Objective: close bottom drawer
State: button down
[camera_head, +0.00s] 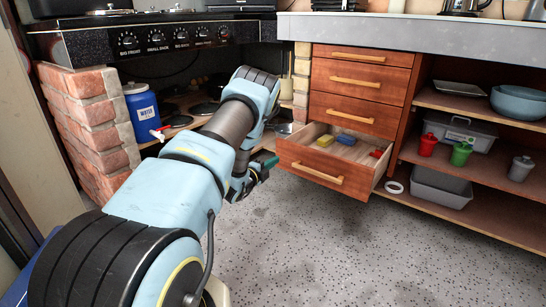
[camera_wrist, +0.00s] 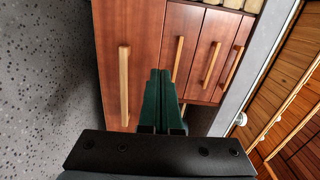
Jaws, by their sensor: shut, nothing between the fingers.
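The bottom drawer (camera_head: 310,165) is pulled out of the wooden drawer unit, with a light wooden handle (camera_head: 311,173) across its front. Inside it lie a yellow block (camera_head: 325,140), a blue block (camera_head: 346,139) and a red item (camera_head: 377,153). My gripper (camera_head: 270,162) is at the left end of the drawer front; I cannot tell whether it touches. In the wrist view, my green fingers (camera_wrist: 160,76) are together and empty, in front of the drawer front (camera_wrist: 108,45) and beside its upright-looking handle (camera_wrist: 124,85).
The drawers above (camera_head: 357,84) are shut. To the right, open shelves hold a grey tub (camera_head: 440,187), a clear box and red, green and grey containers. A brick plinth (camera_head: 92,125) and a blue water container (camera_head: 144,110) stand left. The speckled floor in front is clear.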

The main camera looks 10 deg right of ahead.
jog(key=f, duration=0.2)
jog(key=b, duration=0.5)
send_near(297, 147)
jog(key=shift+m+h, duration=0.4)
jog(key=x, duration=0.3)
jog(key=f+x, duration=0.1)
jog(key=x, duration=0.1)
jog(key=shift+w+d+r, duration=0.1)
jog(key=shift+w+d, duration=0.05)
jog(key=shift+w, duration=0.2)
jog(key=shift+w+d+r, duration=0.15)
jog(key=shift+w+d, duration=0.25)
jog(key=shift+d, duration=0.05)
